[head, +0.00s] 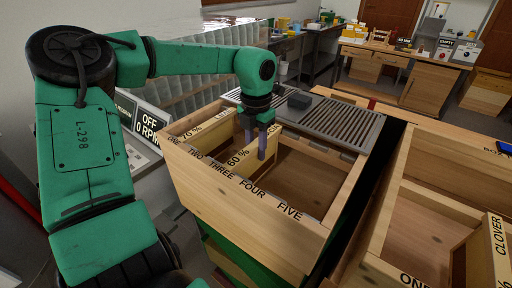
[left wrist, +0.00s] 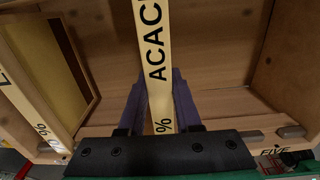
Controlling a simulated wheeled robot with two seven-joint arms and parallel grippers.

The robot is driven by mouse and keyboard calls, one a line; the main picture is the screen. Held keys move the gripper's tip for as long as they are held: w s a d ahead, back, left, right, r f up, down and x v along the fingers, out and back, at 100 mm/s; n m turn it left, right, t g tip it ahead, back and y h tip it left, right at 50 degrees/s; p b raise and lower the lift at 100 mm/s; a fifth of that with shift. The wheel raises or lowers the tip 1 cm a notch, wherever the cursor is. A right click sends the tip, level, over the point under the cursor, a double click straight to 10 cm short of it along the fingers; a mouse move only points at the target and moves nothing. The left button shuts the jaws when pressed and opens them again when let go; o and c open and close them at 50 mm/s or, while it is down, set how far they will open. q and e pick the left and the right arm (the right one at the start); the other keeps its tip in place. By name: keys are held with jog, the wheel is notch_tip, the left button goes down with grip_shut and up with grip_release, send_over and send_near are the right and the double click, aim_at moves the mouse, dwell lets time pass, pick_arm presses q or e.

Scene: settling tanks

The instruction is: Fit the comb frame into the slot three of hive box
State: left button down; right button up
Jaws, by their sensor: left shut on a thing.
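The comb frame (head: 236,160) has a pale wooden top bar marked "60 %". In the left wrist view its top bar (left wrist: 153,40) reads "ACAC", the rest cut off or covered. My left gripper (head: 257,143) is shut on this bar, one finger on each side; it also shows in the left wrist view (left wrist: 160,110). The hive box (head: 205,178) is open-topped wood, its near wall lettered ONE to FIVE. The held frame is over or in the box, its near end close to THREE. I cannot tell whether it is fully seated. My right gripper is out of view.
A frame marked "70 %" (head: 190,131) sits in the box near ONE. A second wooden box (head: 388,262) with a CLOVER frame (head: 497,243) stands at the right. A slatted metal rack (head: 335,122) lies behind, and an "OFF 0 RPM" sign (head: 149,122) stands left.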

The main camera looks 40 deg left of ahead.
pick_arm(q)
jog(key=c, duration=0.5)
grip_release()
jog(key=shift+r, duration=0.4)
notch_tip(320, 180, up, 14)
jog(key=shift+f+b, duration=0.15)
jog(key=shift+b, duration=0.2)
